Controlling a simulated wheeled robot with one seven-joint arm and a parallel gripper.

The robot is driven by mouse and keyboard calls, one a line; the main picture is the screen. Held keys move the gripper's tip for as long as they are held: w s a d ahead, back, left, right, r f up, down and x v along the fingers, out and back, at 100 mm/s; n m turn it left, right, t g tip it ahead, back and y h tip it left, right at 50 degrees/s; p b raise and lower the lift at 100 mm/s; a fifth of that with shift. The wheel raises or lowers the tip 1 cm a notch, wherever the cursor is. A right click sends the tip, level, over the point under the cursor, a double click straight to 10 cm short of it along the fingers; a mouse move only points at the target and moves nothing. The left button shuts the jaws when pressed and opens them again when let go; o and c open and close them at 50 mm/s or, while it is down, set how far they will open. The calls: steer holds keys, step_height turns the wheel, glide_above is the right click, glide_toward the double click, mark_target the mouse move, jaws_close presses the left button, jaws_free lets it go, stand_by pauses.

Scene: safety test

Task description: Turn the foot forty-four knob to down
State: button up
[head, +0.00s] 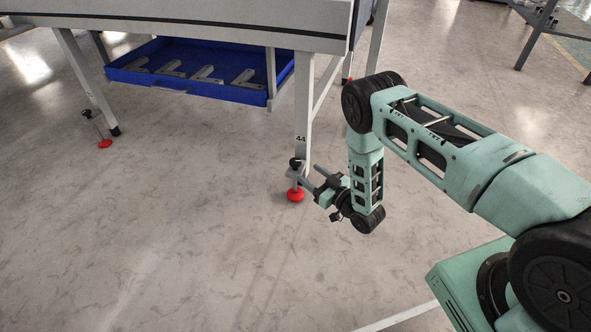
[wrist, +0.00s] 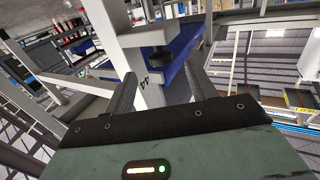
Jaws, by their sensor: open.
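The table leg marked 44 (head: 302,120) comes down at the table's near corner. A black knob (head: 295,162) sits low on it, above a red foot disc (head: 295,195) on the floor. My gripper (head: 304,171) is open close by the leg, with its fingers pointing toward it at about knob height. In the wrist view, my gripper (wrist: 160,72) has the 44 leg (wrist: 122,45) and the black knob (wrist: 162,58) showing between and beyond its fingers. I cannot tell whether a finger touches the knob. The knob's setting is not readable.
A blue tray (head: 200,84) with several grey brackets hangs under the table (head: 240,22). Another leg (head: 85,80) with its own black knob and red foot (head: 104,143) stands at left. The floor (head: 150,230) in front is clear.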

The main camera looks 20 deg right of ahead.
mark_target(295, 163)
steer(key=b+x, duration=0.3)
steer(key=x, duration=0.3)
steer(key=shift+w+f, duration=0.15)
steer(key=shift+f, duration=0.05)
steer(key=shift+x, duration=0.8)
steer(key=shift+r, duration=0.2)
steer(key=c, duration=1)
